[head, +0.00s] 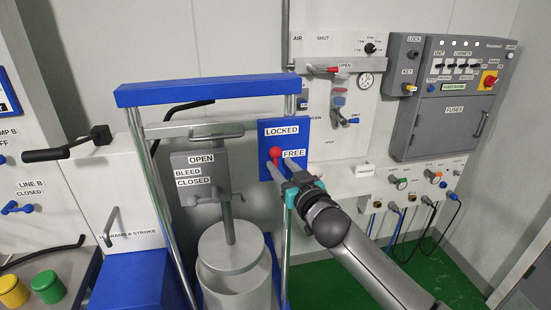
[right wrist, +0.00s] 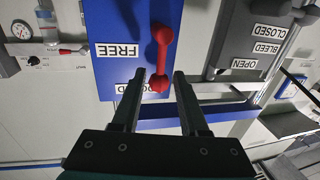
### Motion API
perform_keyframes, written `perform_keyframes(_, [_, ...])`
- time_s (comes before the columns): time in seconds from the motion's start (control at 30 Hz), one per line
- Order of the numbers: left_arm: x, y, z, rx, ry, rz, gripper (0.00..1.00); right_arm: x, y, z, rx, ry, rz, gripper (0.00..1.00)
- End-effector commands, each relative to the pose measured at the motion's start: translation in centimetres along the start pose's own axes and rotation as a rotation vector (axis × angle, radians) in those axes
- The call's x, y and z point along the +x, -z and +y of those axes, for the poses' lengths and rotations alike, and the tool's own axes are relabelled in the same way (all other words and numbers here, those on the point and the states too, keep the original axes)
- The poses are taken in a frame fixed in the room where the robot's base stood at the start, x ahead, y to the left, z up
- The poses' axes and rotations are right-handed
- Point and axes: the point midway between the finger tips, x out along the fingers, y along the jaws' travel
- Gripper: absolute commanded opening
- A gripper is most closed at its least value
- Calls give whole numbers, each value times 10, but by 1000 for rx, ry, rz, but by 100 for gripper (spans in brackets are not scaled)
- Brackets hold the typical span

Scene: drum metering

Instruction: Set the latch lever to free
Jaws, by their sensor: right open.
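The latch lever (head: 275,153) is red and sits on a blue plate (head: 265,172) with a LOCKED label above and a FREE label lower right. In the right wrist view, which is upside down, the lever (right wrist: 161,58) runs nearly straight, and its knob end overlaps the LOCKED label. My right gripper (head: 277,172) is in front of the plate. Its open fingers (right wrist: 168,76) lie on either side of the lever's knob end, with gaps visible; I cannot tell whether either touches. In the head view the gripper partly hides the lever's lower part. My left gripper is not in view.
A blue frame bar (head: 205,90) crosses above the drum (head: 235,265). A grey OPEN/BLEED/CLOSED box (head: 200,172) stands left of the plate. A grey fuse cabinet (head: 440,125) is on the right wall. Green floor (head: 335,285) shows below.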

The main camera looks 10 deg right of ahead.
Motion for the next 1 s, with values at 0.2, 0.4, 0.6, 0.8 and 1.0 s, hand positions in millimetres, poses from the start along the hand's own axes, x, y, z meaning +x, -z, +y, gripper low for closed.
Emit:
perform_keyframes(0.2, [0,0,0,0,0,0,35,26,0,0,0,0,0,44])
perform_keyframes(0.4, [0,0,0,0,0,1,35,38,0,-1,-1,1,0,44])
perform_keyframes(0.6, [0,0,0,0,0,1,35,41,0,-1,-1,1,-1,44])
perform_keyframes(0.8, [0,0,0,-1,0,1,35,40,0,-1,-1,1,0,41])
perform_keyframes(1.0, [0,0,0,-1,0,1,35,40,0,0,-1,1,0,19])
